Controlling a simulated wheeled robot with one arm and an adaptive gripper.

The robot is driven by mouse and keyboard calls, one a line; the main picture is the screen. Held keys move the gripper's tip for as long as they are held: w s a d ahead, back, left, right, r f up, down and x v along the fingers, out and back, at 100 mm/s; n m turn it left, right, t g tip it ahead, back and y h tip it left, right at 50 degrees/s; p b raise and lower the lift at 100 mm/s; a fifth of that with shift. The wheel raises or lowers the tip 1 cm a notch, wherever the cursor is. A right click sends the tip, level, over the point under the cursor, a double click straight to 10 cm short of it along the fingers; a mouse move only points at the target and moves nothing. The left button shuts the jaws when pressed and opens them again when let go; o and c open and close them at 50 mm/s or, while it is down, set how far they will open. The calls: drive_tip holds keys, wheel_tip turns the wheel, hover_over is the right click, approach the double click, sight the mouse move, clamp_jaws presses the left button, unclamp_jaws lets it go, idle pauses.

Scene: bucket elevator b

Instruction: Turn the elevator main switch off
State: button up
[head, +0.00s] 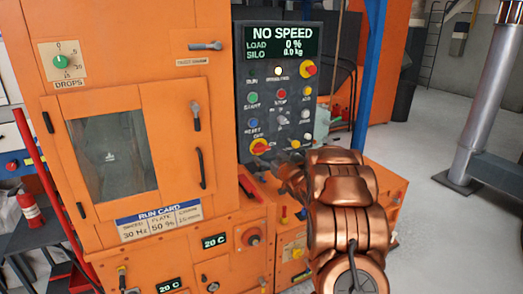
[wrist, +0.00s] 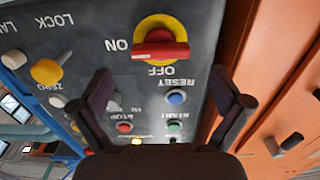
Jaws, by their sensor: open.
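The main switch (head: 260,146) is a red handle on a yellow disc, low on the dark control panel, marked OFF above and ON to its right. In the wrist view, which is upside down, the switch (wrist: 160,50) shows its red bar lying level, in line with ON. My gripper (head: 285,170) is just below and right of the switch in the head view. In the wrist view my gripper (wrist: 166,95) is open, its two fingers apart, with the switch beyond the tips. Nothing is between the fingers; exact contact cannot be told.
The control panel (head: 240,75) carries several buttons and a display reading NO SPEED. Another red and yellow knob (head: 308,68) is at its upper right. An orange cabinet (head: 180,200) stands close on the left. Grey floor (head: 440,230) is open on the right.

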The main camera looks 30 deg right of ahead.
sight(263, 151)
drive_tip(key=shift+w+d+p, duration=0.15)
drive_tip(key=shift+w+p, duration=0.25)
drive_tip(key=shift+w, duration=1.1)
drive_tip(key=shift+w+d+p, duration=0.1)
drive_tip(key=shift+w+p, duration=0.25)
drive_tip(key=shift+w, duration=1.15)
drive_tip(key=shift+f, duration=0.1)
drive_tip(key=c, duration=1.1)
